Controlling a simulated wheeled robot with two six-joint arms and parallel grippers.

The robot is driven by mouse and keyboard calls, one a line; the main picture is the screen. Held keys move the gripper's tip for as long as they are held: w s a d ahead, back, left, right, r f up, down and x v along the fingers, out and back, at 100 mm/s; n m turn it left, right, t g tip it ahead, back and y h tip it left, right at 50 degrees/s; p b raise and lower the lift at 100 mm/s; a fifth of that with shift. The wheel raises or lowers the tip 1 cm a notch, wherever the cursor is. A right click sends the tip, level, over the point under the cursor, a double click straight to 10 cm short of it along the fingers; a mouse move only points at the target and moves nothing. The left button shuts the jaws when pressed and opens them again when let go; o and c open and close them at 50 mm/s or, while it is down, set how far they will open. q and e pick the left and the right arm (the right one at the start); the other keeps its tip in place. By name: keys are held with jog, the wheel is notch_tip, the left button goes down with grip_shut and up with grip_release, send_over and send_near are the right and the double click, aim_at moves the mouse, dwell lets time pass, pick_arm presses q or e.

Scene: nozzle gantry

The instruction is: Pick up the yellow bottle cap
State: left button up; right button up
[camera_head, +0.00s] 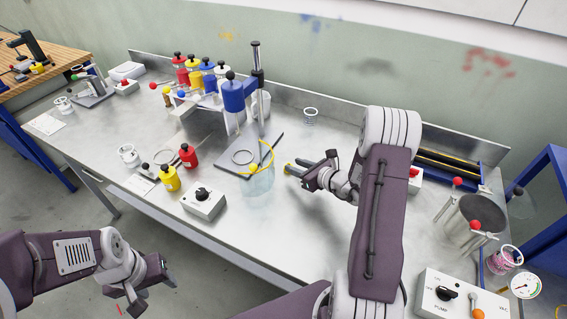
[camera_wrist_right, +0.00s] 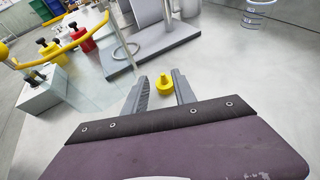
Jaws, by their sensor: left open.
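The yellow bottle cap (camera_wrist_right: 164,84) stands on the metal table, between the fingertips of my right gripper (camera_wrist_right: 160,82) in the right wrist view. The fingers are apart, with visible gaps beside the cap. In the head view my right gripper (camera_head: 298,166) is low over the table, right of the glass vessel, with a bit of yellow, the cap (camera_head: 290,170), at its tips. My left gripper (camera_head: 153,287) is open and empty, off the table's front edge at lower left.
A clear glass vessel (camera_head: 259,182) with a yellow rim is just left of the right gripper. Behind it stands the gantry with a blue cylinder (camera_head: 233,95) and a grey plate. A knob box (camera_head: 203,203) and red and yellow bottles are at left.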

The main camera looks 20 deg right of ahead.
aim_at(283, 165)
jog(key=x, duration=0.8)
jog(key=shift+d+p, duration=0.2)
jog(key=shift+p, duration=0.2)
grip_shut()
